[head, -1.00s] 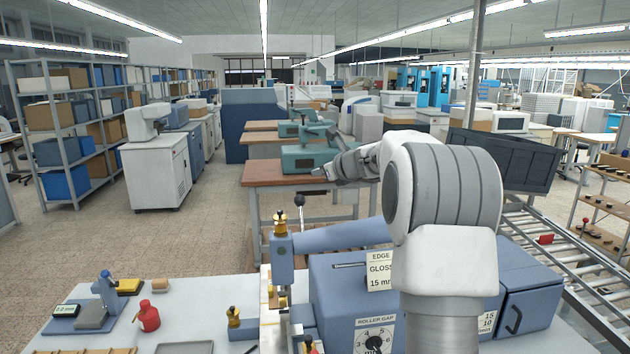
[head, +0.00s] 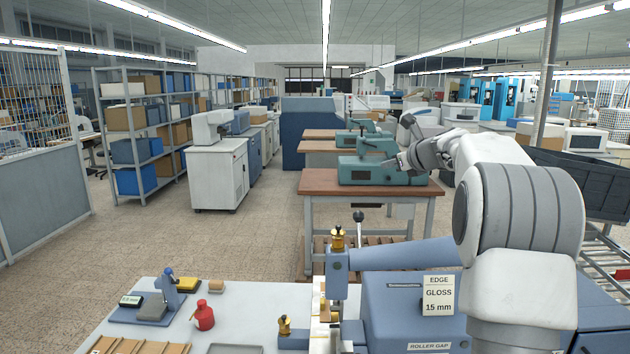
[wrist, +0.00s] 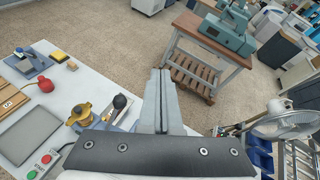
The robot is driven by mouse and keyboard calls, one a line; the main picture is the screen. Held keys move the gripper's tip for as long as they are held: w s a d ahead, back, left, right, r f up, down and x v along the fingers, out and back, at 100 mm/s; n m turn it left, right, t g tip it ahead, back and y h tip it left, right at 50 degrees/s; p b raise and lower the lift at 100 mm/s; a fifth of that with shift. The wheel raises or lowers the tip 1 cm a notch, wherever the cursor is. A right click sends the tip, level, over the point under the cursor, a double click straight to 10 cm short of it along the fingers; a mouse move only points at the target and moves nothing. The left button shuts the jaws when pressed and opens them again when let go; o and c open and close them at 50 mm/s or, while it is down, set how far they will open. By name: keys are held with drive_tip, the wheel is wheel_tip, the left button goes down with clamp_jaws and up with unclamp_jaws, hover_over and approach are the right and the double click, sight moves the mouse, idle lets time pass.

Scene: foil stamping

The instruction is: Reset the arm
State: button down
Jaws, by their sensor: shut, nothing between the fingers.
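My arm reaches forward at the right of the head view, raised above the blue stamping machine (head: 410,300). My gripper (head: 407,120) is at its far end, in the air in front of the teal machines and holding nothing. In the wrist view my gripper's fingers (wrist: 161,75) lie together, shut and empty. Below them the wrist view shows the white worktable (wrist: 100,80) and the floor.
The worktable holds a red bottle (head: 204,316), a small blue device (head: 152,303), a grey tray (wrist: 28,133) and a black-knobbed lever (wrist: 120,101). A wooden bench (head: 320,183) with a teal machine (head: 368,171) stands beyond. Open floor lies to the left.

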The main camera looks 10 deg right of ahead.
drive_tip(key=s+a+f+n+g+y+b, duration=0.1)
drive_tip(key=s+a+f+n+g+b, duration=0.15)
drive_tip(key=s+a+n, duration=0.75)
drive_tip(key=s+a+f+n+g+y+b, duration=0.1)
drive_tip(key=s+a+f+n+g, duration=0.15)
drive_tip(key=s+a+n, duration=0.5)
drive_tip(key=s+a+f+n+g+h+b, duration=0.1)
drive_tip(key=s+a+f+n, duration=0.1)
drive_tip(key=s+f+n, duration=0.3)
drive_tip(key=s+a+f+n+g+h+b, duration=0.1)
drive_tip(key=s+a+f+n, duration=0.2)
drive_tip(key=s, duration=1)
drive_tip(key=s+a+f+n+g+h+b, duration=0.1)
drive_tip(key=s+a+f+n, duration=0.1)
drive_tip(key=s+f+n, duration=0.5)
wheel_tip(320, 180, down, 2)
drive_tip(key=s, duration=0.2)
drive_tip(key=shift+s+a+f+b, duration=0.25)
drive_tip(key=shift+s+b, duration=0.1)
